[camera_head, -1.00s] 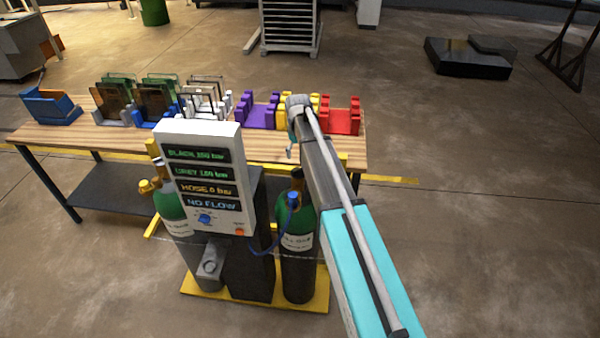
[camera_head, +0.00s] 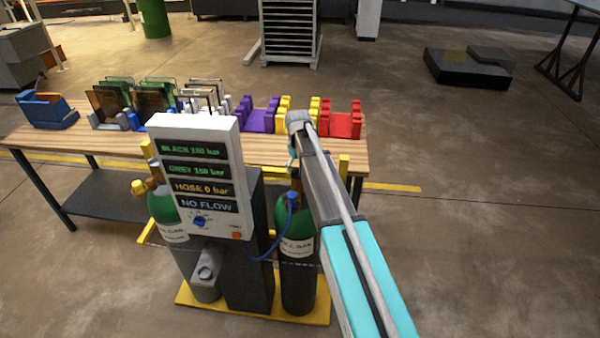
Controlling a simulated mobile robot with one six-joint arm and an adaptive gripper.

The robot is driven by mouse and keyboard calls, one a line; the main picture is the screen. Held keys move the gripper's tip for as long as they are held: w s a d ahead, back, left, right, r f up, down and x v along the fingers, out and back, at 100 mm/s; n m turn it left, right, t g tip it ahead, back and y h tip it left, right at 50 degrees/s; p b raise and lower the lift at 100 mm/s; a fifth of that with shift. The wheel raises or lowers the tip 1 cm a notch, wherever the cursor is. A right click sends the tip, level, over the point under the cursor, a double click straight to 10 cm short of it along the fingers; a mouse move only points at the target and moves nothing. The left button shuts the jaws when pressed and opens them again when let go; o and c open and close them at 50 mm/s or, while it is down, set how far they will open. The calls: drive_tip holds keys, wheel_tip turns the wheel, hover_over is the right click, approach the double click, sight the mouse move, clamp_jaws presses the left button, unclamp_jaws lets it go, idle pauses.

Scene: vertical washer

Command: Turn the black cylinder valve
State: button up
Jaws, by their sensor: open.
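The dark-bodied gas cylinder (camera_head: 298,285) with a green shoulder and white label stands right of the panel. Its valve top is partly behind my arm; a blue fitting (camera_head: 292,198) with a blue hose shows at its front. A second green-shouldered cylinder (camera_head: 164,206) with a brass valve and yellow knob (camera_head: 138,187) stands on the left. Only a small part of my gripper (camera_head: 293,162) shows beside the arm, above the dark cylinder's top. It is open; contact with the valve cannot be seen.
The cylinders stand on a yellow base (camera_head: 255,308). Behind them is a wooden table (camera_head: 270,152) with purple, yellow and red holders and several plate racks. A blue holder (camera_head: 48,110) is at its left end.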

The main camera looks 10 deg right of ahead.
drive_tip(key=shift+f, duration=0.3)
